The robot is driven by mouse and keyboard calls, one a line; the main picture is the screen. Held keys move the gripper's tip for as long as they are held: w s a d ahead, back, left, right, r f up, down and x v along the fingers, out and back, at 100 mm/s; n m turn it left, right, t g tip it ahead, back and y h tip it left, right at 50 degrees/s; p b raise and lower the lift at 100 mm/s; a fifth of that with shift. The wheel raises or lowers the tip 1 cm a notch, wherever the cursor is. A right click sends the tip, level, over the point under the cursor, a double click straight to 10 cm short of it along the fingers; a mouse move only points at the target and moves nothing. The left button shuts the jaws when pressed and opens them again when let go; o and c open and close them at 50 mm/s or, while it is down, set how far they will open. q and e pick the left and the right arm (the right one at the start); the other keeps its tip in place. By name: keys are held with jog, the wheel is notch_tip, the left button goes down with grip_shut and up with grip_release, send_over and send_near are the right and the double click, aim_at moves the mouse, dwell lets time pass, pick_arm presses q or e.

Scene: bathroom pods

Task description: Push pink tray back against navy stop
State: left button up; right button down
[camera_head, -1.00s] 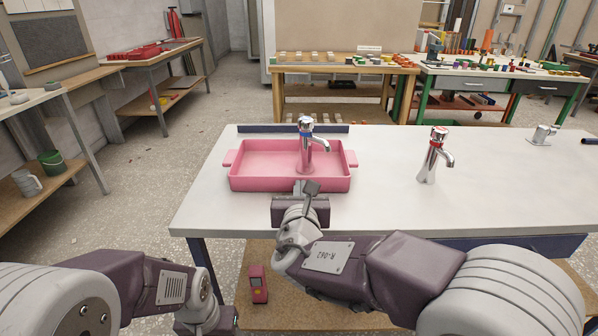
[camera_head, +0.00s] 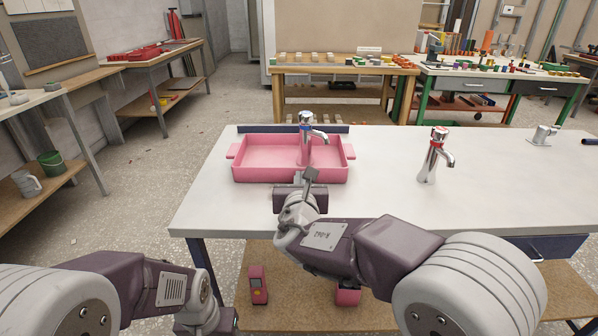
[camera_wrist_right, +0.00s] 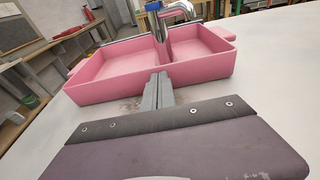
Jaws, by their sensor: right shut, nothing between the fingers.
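The pink tray (camera_head: 265,173), with side handles, lies on the white counter, and a chrome tap (camera_head: 305,146) stands in it. The navy stop (camera_head: 255,129) is a low bar right behind the tray; whether a thin gap remains between them I cannot tell. My right gripper (camera_head: 299,178) is shut and empty, with its fingertips at the middle of the tray's front wall. In the right wrist view the closed fingers (camera_wrist_right: 158,80) meet the tray's front wall (camera_wrist_right: 110,85), apparently touching it. My left gripper (camera_head: 206,322) is low at the bottom edge, its fingers not visible.
A second chrome tap (camera_head: 433,157) stands on the white counter (camera_head: 385,185) right of the tray. A small fitting (camera_head: 543,135) is farther right. The counter left of the tray is clear.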

aim_at(301, 156)
jog(key=shift+w, duration=3.05)
jog(key=shift+w+p, duration=0.7)
jog(key=shift+w, duration=1.35)
jog(key=shift+s+r, duration=0.5)
jog(key=shift+s, duration=0.65)
jog(key=shift+s+r, duration=0.5)
jog(key=shift+s, duration=0.7)
jog(key=shift+s+r, duration=0.5)
jog(key=shift+s, duration=0.65)
